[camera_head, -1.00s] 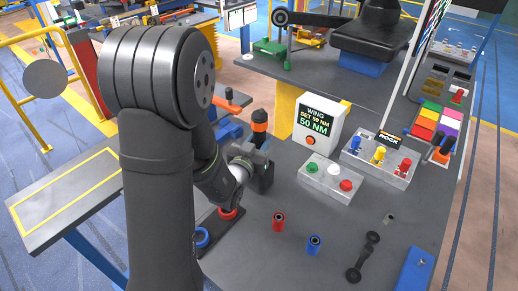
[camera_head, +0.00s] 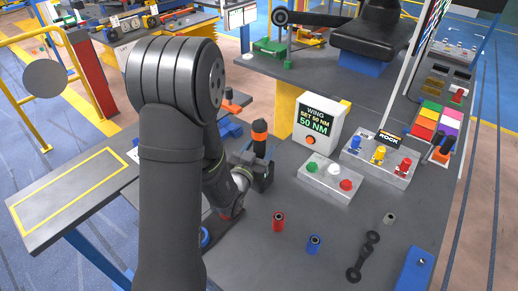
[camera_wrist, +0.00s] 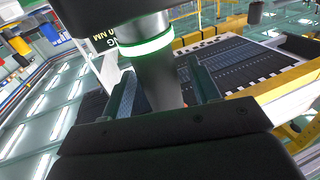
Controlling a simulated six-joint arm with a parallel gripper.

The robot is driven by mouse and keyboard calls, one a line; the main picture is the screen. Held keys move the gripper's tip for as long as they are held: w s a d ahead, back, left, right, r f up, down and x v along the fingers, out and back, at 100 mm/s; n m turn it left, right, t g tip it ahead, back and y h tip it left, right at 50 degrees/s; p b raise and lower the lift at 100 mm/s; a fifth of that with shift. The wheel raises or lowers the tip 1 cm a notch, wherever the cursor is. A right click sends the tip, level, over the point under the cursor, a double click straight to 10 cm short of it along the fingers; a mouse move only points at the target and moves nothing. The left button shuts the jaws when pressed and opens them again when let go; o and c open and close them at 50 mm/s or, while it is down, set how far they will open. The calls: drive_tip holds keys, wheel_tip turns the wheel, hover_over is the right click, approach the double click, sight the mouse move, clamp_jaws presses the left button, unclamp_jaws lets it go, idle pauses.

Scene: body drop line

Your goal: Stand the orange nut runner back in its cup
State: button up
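The orange nut runner (camera_head: 260,126), a dark upright cylinder with an orange band near its top, stands within my gripper (camera_head: 262,172) left of the torque display. In the wrist view its dark body (camera_wrist: 157,82), with a glowing green ring, lies between the two fingers of my gripper (camera_wrist: 165,88). The fingers are closed around it. Its lower end is hidden by my gripper in the head view. Its cup cannot be made out; my arm covers part of that area.
A white torque display (camera_head: 318,122) and a button box (camera_head: 331,178) stand to the right. A red socket (camera_head: 278,221) and a blue socket (camera_head: 314,244) stand in front. A blue ring (camera_head: 205,237) shows beside my arm. The bench between the sockets and display is mostly clear.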

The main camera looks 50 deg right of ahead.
sight(260, 130)
drive_tip(key=shift+r, duration=0.2)
drive_tip(key=v, duration=1.2)
drive_tip(key=shift+d, duration=0.1)
drive_tip(key=x, duration=1.2)
drive_tip(key=shift+r, duration=1.05)
